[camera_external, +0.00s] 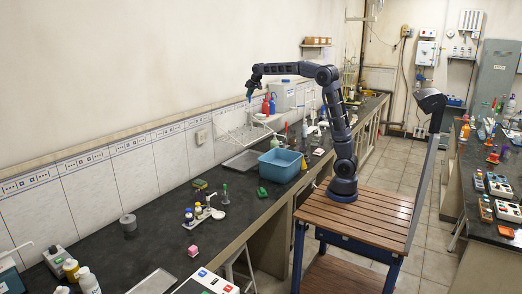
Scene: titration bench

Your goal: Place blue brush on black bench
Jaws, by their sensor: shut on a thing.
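My gripper (252,84) is raised at the upper middle of the external view, above the wire rack near the wall. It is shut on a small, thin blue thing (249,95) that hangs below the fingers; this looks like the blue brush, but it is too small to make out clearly. The black bench (160,222) runs along the tiled wall below, and the held thing is well above its surface.
A blue basin (280,165) stands on the bench right of a metal tray (243,161). The white wire rack (243,135), red bottle (266,106) and white container (283,97) are near my gripper. A small bottle rack (203,215) stands nearer. Bare bench lies around the grey cylinder (128,223).

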